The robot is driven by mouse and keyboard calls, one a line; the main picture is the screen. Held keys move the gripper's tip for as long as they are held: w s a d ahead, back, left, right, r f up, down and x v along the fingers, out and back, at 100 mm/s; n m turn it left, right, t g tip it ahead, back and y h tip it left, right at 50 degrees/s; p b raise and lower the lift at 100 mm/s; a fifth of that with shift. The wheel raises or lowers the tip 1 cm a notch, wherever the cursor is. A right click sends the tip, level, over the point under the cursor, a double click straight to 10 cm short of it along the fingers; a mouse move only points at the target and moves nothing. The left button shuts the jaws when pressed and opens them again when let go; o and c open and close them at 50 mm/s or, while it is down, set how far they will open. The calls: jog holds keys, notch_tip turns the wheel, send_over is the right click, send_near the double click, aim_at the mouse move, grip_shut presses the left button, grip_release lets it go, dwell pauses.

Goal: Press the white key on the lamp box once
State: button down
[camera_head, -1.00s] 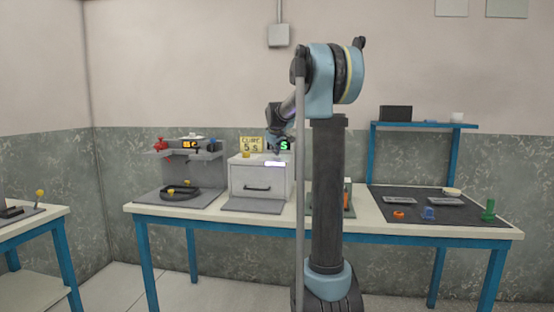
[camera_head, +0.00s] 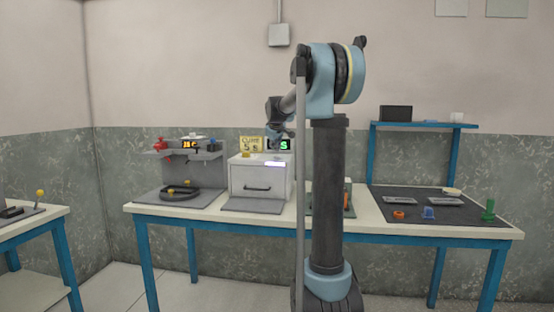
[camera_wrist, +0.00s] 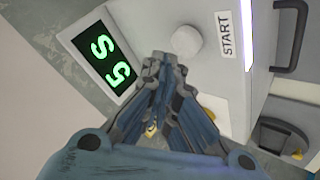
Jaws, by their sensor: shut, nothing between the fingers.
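The lamp box (camera_head: 250,182) is a pale grey box with a dark handle on its front, on the long table. In the wrist view its white key (camera_wrist: 187,40) is a round knob beside the START label (camera_wrist: 225,36). A green display (camera_wrist: 104,62) reading "5 S" sits left of the key. My gripper (camera_wrist: 164,64) is shut and empty, its fingertips just below the key in the picture; I cannot tell whether they touch the box. In the head view my gripper (camera_head: 277,143) is above the box's top, partly covering the display. The key is not distinguishable there.
A glowing violet-white strip (camera_wrist: 248,30) runs along the box's edge. A yellow sign (camera_head: 251,144) stands behind the box. A grey stand (camera_head: 190,170) with a dark ring is to its left. My arm column hides part of the table to the right.

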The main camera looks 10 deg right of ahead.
jog(key=shift+r, duration=2.4)
jog(key=s+f+m+g, duration=0.2)
jog(key=s+f, duration=0.9)
jog(key=s, duration=0.7)
jog(key=s+f+m+g, duration=0.2)
jog(key=s+f, duration=1)
jog(key=s, duration=0.7)
jog(key=s+d+f+m+g+y, duration=0.1)
jog(key=s+f+m+g, duration=0.2)
jog(key=s+f, duration=0.9)
jog(key=s, duration=0.7)
jog(key=shift+s+f+m, duration=0.25)
jog(key=shift+m, duration=0.05)
jog(key=shift+d, duration=0.1)
jog(key=shift+w+f, duration=0.2)
jog(key=shift+w, duration=0.25)
